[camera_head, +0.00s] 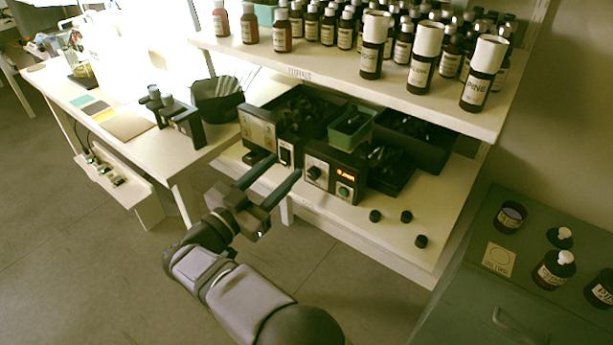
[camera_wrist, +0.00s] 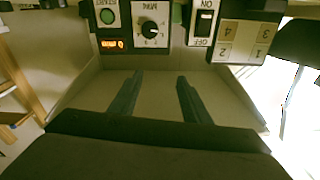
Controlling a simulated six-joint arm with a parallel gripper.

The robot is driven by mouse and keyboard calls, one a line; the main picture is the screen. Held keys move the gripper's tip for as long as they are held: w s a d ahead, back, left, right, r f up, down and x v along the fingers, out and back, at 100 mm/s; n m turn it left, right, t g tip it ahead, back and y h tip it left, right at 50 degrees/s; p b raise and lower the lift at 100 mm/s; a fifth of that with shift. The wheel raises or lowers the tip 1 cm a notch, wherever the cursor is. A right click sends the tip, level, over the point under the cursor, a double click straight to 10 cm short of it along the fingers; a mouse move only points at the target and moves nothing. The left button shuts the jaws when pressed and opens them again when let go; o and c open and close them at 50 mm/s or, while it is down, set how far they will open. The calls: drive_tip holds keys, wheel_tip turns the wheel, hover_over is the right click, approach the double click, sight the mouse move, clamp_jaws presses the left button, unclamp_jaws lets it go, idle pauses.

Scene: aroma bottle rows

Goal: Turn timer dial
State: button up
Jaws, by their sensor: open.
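The timer box (camera_head: 331,174) is a dark unit with a light front panel on the lower shelf, with a lit red display (camera_head: 346,176) and a green button (camera_head: 344,191). My gripper (camera_head: 285,166) is open and empty in front of the shelf. In the wrist view its two fingers (camera_wrist: 160,76) point towards the panel, apart from the dial, with the dial roughly ahead of the gap.
A switch box with an ON/OFF rocker (camera_wrist: 204,25) and numbered keys (camera_wrist: 242,38) stands beside the timer. Three black caps (camera_head: 406,216) lie on the lower shelf (camera_head: 385,250). Bottles crowd the upper shelf (camera_head: 330,75). A green cabinet (camera_head: 455,300) is at right.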

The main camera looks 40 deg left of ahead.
sight(311, 176)
wheel_tip(311, 176, down, 6)
drive_tip(key=d+n+g, duration=0.1)
drive_tip(key=d+n, duration=0.1)
drive_tip(key=shift+n, duration=0.3)
drive_tip(key=shift+w+f+b, duration=0.2)
drive_tip(key=shift+w+b, duration=0.1)
drive_tip(key=shift+w, duration=3.35)
drive_tip(key=c, duration=1)
drive_tip(key=shift+c, duration=0.2)
